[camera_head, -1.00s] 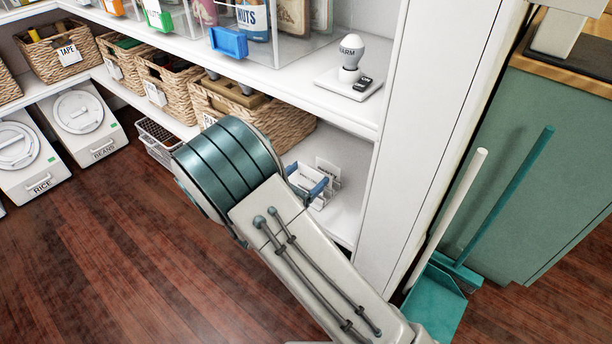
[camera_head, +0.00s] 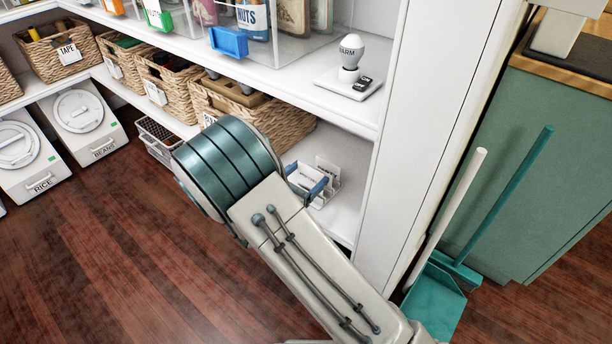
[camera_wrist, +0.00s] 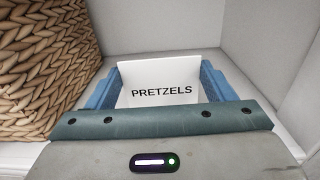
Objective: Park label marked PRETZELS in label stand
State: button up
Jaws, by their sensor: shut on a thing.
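The white label marked PRETZELS (camera_wrist: 161,90) is between the two blue fingers of my gripper (camera_wrist: 160,92) in the wrist view, with its text facing the camera. My gripper is shut on it. In the head view my gripper (camera_head: 307,188) is at the lower shelf, partly hidden behind my arm. The label stand (camera_head: 330,190) is a pale slotted holder on that shelf at the gripper, with a white card upright at its back. In the wrist view the stand is hidden behind the label and my gripper, so I cannot tell whether the label touches it.
A wicker basket (camera_head: 289,125) stands close to the left of my gripper; it also fills the left of the wrist view (camera_wrist: 45,65). The upper shelf with a bulb on a base (camera_head: 350,57) overhangs. A white side panel (camera_head: 425,130) bounds the right.

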aim_at(310, 182)
jog(key=shift+f+b, duration=0.9)
jog(key=shift+f, duration=0.85)
jog(key=o, duration=1)
jog(key=shift+a, duration=0.1)
jog(key=p+v, duration=0.3)
jog(key=v, duration=1)
jog(key=shift+s+a+p, duration=0.2)
jog(key=shift+s+p, duration=0.1)
jog(key=shift+p, duration=0.1)
